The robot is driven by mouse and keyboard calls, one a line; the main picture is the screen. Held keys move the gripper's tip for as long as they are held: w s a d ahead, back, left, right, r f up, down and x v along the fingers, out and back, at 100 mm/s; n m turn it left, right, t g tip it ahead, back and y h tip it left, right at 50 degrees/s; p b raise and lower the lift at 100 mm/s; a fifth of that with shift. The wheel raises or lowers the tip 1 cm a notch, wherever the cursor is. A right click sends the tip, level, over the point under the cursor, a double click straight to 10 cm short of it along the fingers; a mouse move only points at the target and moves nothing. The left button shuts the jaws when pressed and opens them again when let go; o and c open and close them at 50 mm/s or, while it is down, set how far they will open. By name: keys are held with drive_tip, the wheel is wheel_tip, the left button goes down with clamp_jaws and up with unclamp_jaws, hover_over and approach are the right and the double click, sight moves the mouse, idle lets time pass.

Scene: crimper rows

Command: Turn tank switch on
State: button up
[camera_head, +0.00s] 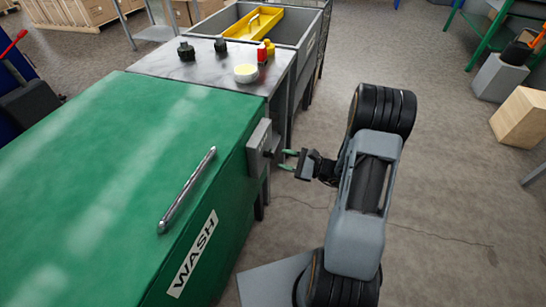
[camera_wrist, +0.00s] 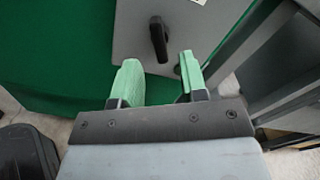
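The green wash tank (camera_head: 120,150) fills the left of the head view, with a grey switch box (camera_head: 259,148) on its side. In the wrist view the grey plate (camera_wrist: 190,35) carries a black switch lever (camera_wrist: 159,40), which stands nearly upright, tilted slightly. My gripper (camera_head: 290,160) is just right of the box in the head view. In the wrist view its green fingertips (camera_wrist: 158,75) are open and apart, with the lever ahead of the gap between them. Nothing is between the fingers. I cannot tell whether a fingertip touches the plate.
A metal table (camera_head: 185,68) behind the tank holds dark bottles, a yellow-topped tub and small red and yellow containers. A grey sink with a yellow tray (camera_head: 253,22) lies beyond. A wooden block (camera_head: 522,115) stands at far right. The floor right of the tank is largely clear.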

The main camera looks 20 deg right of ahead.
sight(274, 157)
drive_tip(key=shift+x, duration=2.45)
drive_tip(key=shift+c, duration=0.4)
